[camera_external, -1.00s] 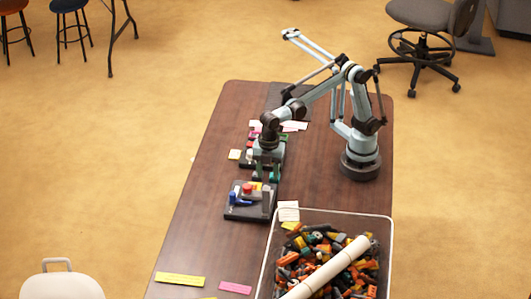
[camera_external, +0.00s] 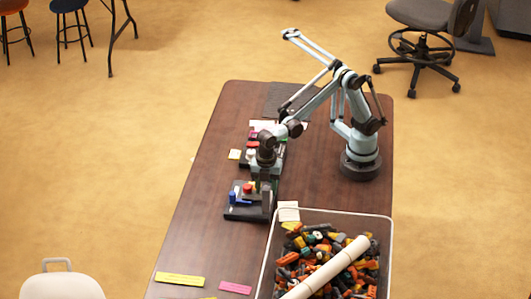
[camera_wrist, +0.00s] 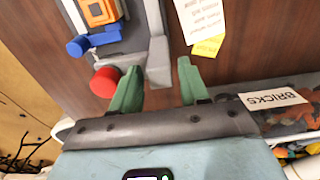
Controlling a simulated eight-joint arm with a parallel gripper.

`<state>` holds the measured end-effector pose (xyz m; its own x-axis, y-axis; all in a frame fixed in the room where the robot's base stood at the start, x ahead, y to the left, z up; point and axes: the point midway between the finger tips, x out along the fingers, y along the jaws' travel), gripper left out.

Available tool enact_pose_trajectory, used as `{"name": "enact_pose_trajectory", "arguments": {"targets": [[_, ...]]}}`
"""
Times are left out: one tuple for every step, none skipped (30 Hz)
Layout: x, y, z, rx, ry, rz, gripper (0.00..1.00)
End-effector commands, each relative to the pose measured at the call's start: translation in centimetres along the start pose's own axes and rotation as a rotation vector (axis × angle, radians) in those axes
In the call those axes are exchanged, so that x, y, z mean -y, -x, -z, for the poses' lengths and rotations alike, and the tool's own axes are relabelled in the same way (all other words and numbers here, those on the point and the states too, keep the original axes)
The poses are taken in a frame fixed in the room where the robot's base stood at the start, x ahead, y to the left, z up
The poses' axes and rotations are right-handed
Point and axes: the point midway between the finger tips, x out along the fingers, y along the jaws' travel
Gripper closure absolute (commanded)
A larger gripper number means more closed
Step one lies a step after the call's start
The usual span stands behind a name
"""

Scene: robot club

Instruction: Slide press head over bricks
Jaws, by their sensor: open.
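The press is a dark grey fixture (camera_external: 240,214) on the table, below my gripper in the external view. It has a blue lever (camera_wrist: 78,46) and a red knob (camera_wrist: 104,82). Bricks in orange (camera_wrist: 102,12) show on it at the top of the wrist view. A light grey part, probably the press head (camera_wrist: 158,58), reaches down between my fingertips. My gripper (camera_wrist: 160,72) is open, with its green fingers on either side of this grey part. The red knob is close to the left finger. I cannot tell whether the fingers touch anything.
A clear bin (camera_external: 277,262) of loose parts, with a white roll (camera_external: 328,270) across it, stands at the front right. A "BRICKS" label (camera_wrist: 272,98) shows in the wrist view. Another fixture (camera_external: 248,158) stands behind the press. The table's left side is mostly clear.

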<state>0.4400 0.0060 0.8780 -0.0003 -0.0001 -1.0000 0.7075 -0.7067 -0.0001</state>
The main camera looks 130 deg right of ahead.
Motion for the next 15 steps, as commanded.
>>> {"name": "enact_pose_trajectory", "arguments": {"targets": [[0.0,-0.02,0.0,0.0,0.0,0.0,0.55],[0.0,-0.02,0.0,0.0,0.0,0.0,0.55],[0.0,-0.01,0.0,0.0,0.0,0.0,0.55],[0.0,-0.01,0.0,0.0,0.0,0.0,0.55],[0.0,-0.01,0.0,0.0,0.0,0.0,0.55],[0.0,-0.01,0.0,0.0,0.0,0.0,0.6],[0.0,0.0,0.0,0.0,0.0,0.0,0.65],[0.0,0.0,0.0,0.0,0.0,0.0,0.69],[0.0,0.0,0.0,0.0,0.0,0.0,0.75],[0.0,0.0,0.0,0.0,0.0,0.0,0.8],[0.0,0.0,0.0,0.0,0.0,0.0,0.84],[0.0,0.01,0.0,0.0,0.0,0.0,0.91],[0.0,0.01,0.0,0.0,0.0,0.0,0.94],[0.0,0.01,0.0,0.0,0.0,0.0,0.94],[0.0,0.01,-0.03,0.0,0.0,0.0,0.94]]}}
